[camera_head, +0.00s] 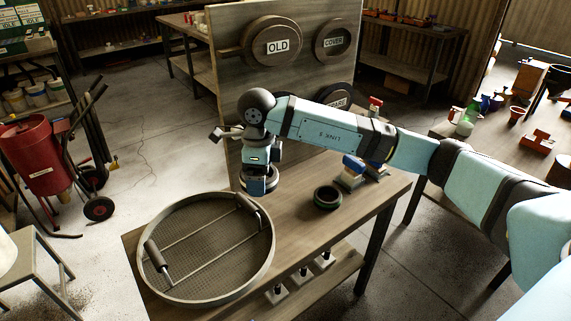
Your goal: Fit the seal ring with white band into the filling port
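My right arm reaches in from the right, and its gripper (260,184) points down over the table, just right of the round sieve. A dark round ring (273,183) with a pale edge shows around its fingertips, partly hidden by them. I cannot tell whether the fingers grip it or whether it touches the table. Another black ring (328,197), with a greenish band, lies flat on the table to the right, apart from the gripper. A red blast pot (40,160) stands on wheels at the left; its filling port is not clearly visible. My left gripper is not in view.
The round sieve (150,284) fills the left of the wooden table (345,222). An upright board (222,52) behind carries rings labelled OLD and COVER, and another partly hidden by my arm. Blue-topped blocks (352,172) stand at the back right. Concrete floor separates the table from the pot.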

